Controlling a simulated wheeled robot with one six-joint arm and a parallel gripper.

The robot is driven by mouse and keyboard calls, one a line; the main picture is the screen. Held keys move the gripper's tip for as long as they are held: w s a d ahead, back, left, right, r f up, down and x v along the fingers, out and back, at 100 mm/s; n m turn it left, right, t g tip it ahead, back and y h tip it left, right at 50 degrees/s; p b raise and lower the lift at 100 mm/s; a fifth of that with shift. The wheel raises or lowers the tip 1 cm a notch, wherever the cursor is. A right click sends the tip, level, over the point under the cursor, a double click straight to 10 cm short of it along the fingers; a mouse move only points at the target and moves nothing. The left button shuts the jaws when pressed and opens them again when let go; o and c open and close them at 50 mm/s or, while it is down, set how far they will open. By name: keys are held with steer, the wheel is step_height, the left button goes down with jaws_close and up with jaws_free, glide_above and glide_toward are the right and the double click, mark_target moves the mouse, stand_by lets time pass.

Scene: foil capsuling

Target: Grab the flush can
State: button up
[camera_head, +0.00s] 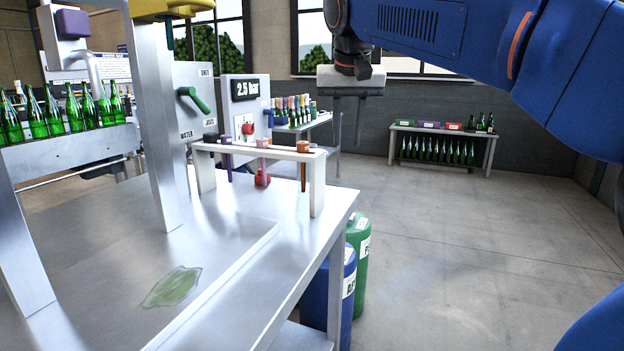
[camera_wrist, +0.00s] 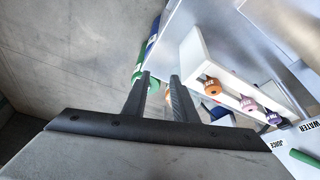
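No label reading "flush" is legible, so I cannot tell for sure which thing is the flush can. A green drum (camera_head: 358,256) and a blue drum (camera_head: 318,290) stand beside the steel table's right end, their labels partly hidden. A small red object (camera_head: 262,179) shows under the white rack; its kind is unclear. My gripper (camera_head: 348,145) hangs in the air right of the rack, fingers downward, apart and empty. In the wrist view my gripper (camera_wrist: 160,76) has a gap between its fingertips, with the green drum (camera_wrist: 137,72) and blue drum (camera_wrist: 151,38) beyond them.
The white rack (camera_head: 318,182) on the steel table (camera_head: 100,265) holds purple-, pink- and orange-topped tools. A green puddle (camera_head: 172,287) lies on the table. Green bottles (camera_head: 75,110) stand at left. A low bottle shelf (camera_head: 440,133) stands against the back wall. The floor at right is clear.

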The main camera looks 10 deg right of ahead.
steer(key=w+a+r+m, duration=0.1)
steer(key=w+a+r, duration=0.2)
steer(key=w+r, duration=0.35)
steer(key=w+x, duration=0.1)
steer(key=x, duration=1.6)
steer(key=shift+w+d+m+h, duration=0.3)
steer(key=shift+w+d, duration=0.1)
steer(key=shift+r, duration=0.1)
jaws_close()
stand_by(0.5)
